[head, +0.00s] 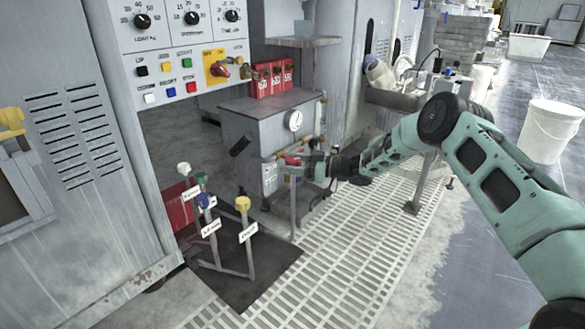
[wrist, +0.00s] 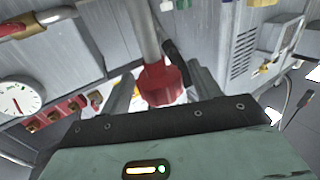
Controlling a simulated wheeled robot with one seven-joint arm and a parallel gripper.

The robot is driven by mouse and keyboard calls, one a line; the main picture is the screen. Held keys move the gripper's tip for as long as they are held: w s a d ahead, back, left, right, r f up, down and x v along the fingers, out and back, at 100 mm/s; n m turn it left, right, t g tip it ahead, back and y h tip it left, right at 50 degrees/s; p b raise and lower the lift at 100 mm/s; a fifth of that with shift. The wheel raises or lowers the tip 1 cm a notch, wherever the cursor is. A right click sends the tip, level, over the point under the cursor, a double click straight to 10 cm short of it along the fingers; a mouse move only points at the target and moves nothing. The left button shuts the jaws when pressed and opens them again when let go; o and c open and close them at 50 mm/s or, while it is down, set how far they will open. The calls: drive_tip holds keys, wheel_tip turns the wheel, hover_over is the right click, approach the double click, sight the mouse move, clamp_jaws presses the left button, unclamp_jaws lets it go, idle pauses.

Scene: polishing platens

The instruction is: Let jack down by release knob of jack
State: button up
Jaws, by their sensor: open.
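A red knob (wrist: 163,84) on the end of a grey rod shows in the wrist view; it matches the task's release knob, though I see no label on it. In the head view the red knob (head: 291,159) is beside my gripper (head: 303,163), partly hidden by it. My gripper (wrist: 160,92) is open, one finger on each side of the knob in the wrist view. I cannot tell whether either finger touches it. The jack's body is not clearly distinguishable from the grey cabinet (head: 245,125) behind.
Several labelled levers, one with a yellow knob (head: 242,203), stand on a black mat (head: 262,282) at left. The slatted walkway (head: 345,240) is clear; a white bucket (head: 551,130) stands at right.

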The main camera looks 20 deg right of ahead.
drive_tip(key=shift+a, duration=0.15)
drive_tip(key=c, duration=1)
drive_tip(key=shift+r+t+p, duration=0.1)
drive_tip(key=shift+t+p, duration=0.2)
drive_tip(key=shift+p, duration=0.2)
drive_tip(key=shift+r+m+t+h+p, duration=0.1)
drive_tip(key=shift+m+t+h+p, duration=0.4)
drive_tip(key=shift+m+t+p, duration=0.35)
drive_tip(key=m+t+h+p, duration=0.2)
drive_tip(key=p, duration=0.1)
drive_tip(key=shift+t+h, duration=0.25)
drive_tip(key=shift+h, duration=0.05)
drive_tip(key=m+t+h+p, duration=0.3)
drive_tip(key=h, duration=0.1)
drive_tip(key=shift+m+p, duration=0.25)
drive_tip(key=shift+p, duration=0.15)
drive_tip(key=shift+f+m+t+h+p, duration=0.15)
drive_tip(key=shift+m+t+h+p, duration=0.2)
drive_tip(key=shift+m+h+p, duration=0.6)
drive_tip(key=shift+f+m+t+h+p, duration=0.1)
drive_tip(key=shift+m+t+h, duration=0.35)
drive_tip(key=shift+h, duration=1)
drive_tip(key=shift+w+m+h, duration=0.1)
drive_tip(key=shift+m+h, duration=0.2)
